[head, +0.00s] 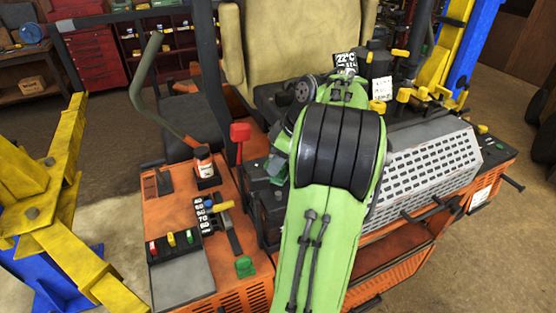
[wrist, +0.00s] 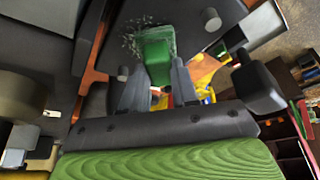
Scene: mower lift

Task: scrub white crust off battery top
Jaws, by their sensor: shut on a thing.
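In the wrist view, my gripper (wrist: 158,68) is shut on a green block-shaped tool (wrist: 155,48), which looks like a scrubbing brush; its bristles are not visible. The tool's far end is at the dark grey battery top (wrist: 190,38), over a patch of white crust (wrist: 131,42). White specks show around the tool's end and to its left. Whether it presses on the surface I cannot tell. One grey post (wrist: 211,19) stands right of the crust, another (wrist: 123,73) left and nearer. In the head view, my green arm hides the gripper and the crust.
A black knobbed part (wrist: 260,86) is close to the right of my gripper. In the head view, a red-knobbed lever (head: 239,134) and an orange console (head: 185,225) stand left of my arm. A perforated grey cover (head: 430,165) is on the right, the seat (head: 280,45) behind.

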